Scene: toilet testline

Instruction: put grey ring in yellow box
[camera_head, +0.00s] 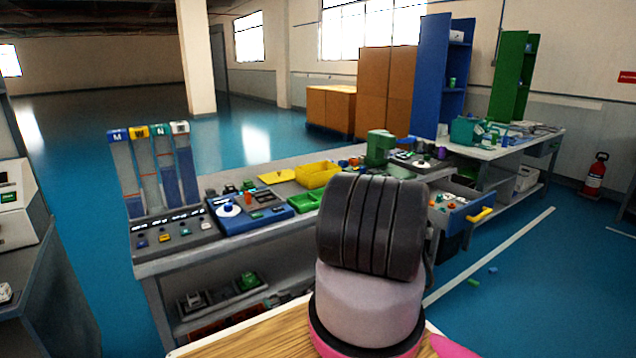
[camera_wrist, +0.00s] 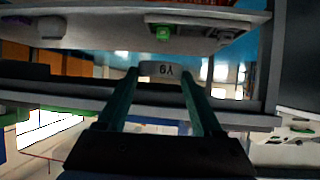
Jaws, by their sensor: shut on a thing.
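My gripper (camera_wrist: 160,78) shows in the wrist view with its two dark green fingers on either side of a small grey ring (camera_wrist: 157,68). It is shut on the ring, which carries dark marks that appear upside down. In the head view the gripper and ring are hidden behind my own arm. The open yellow box (camera_head: 318,175) stands at the back of the workbench in the head view, left of my arm. I cannot make out the yellow box in the wrist view.
The workbench (camera_head: 195,258) holds a blue control panel (camera_head: 262,214), green bins (camera_head: 303,203) and a green machine (camera_head: 380,148). An open blue drawer (camera_head: 465,214) with a yellow handle juts out at right. The wrist view shows a shelf edge (camera_wrist: 60,100) close to the fingers.

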